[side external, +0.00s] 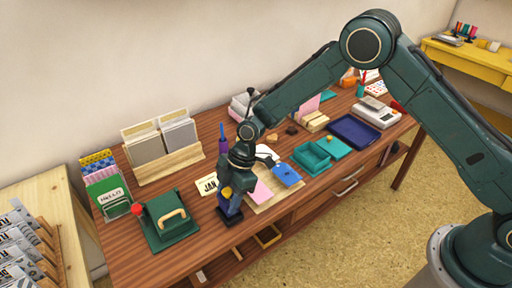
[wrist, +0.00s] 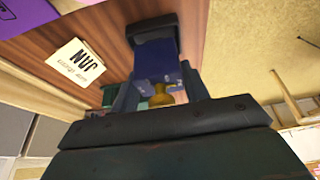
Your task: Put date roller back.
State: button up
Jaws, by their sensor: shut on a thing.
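My gripper (side external: 236,182) points down near the table's front edge, shut on the date roller (side external: 229,204), a blue body with a dark base and a yellow knob. In the wrist view the fingers (wrist: 160,86) are either side of the date roller (wrist: 155,58), with the yellow knob between them. Its dark base is close to the wooden table (side external: 185,238); I cannot tell whether it touches. A cream card reading JAN (side external: 207,184) lies just left of it and also shows in the wrist view (wrist: 76,65).
A green press (side external: 168,222) with a tan handle stands to the left. A mat with pink paper (side external: 260,192) and a blue inkpad (side external: 287,174) lies to the right. A purple upright item (side external: 222,140) and card racks (side external: 163,145) stand behind. Bare wood lies in front.

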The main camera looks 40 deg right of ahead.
jog(key=shift+f, duration=0.95)
jog(key=shift+f, duration=0.1)
jog(key=o, duration=1)
jog(key=shift+v, duration=6.1)
